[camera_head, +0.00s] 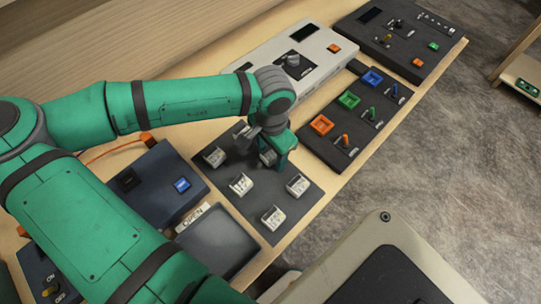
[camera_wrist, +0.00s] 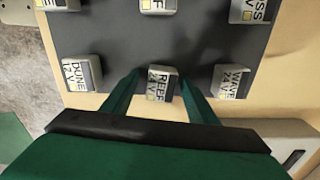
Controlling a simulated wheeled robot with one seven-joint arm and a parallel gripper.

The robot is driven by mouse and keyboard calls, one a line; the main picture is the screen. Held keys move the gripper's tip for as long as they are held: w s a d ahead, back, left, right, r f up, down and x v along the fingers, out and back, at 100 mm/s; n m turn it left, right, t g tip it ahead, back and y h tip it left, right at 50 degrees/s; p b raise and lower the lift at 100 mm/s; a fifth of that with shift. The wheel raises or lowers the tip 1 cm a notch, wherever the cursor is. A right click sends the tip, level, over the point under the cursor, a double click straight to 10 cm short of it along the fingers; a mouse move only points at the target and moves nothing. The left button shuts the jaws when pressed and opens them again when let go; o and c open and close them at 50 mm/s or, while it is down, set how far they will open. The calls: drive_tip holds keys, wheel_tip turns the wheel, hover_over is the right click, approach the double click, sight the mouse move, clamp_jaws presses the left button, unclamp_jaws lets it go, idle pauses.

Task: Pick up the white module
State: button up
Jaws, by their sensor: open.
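Several white modules with printed labels sit on a dark grey panel (camera_head: 244,205). In the wrist view, the near row shows a module labelled DUNE (camera_wrist: 82,74), one labelled REEF (camera_wrist: 162,84) and one labelled WAVE (camera_wrist: 231,82). My gripper (camera_wrist: 159,78) is open, with its green fingers on either side of the REEF module. The fingers look close to its sides, but I cannot tell whether they touch. In the head view, my gripper (camera_head: 274,154) is low over the panel's far part and partly hides a white module (camera_head: 267,158) there. Other modules (camera_head: 273,219) stand clear of it.
A panel with orange, green and blue square frames and levers (camera_head: 344,142) lies right of the module panel. A white console (camera_head: 317,68) and a dark console (camera_head: 398,36) stand behind. A blue-button box (camera_head: 155,183) and a bin marked OPEN (camera_head: 219,243) are left.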

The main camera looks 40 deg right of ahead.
drive_tip(key=shift+c, duration=0.3)
drive_tip(key=c, duration=1.1)
drive_tip(key=shift+w+a, duration=0.1)
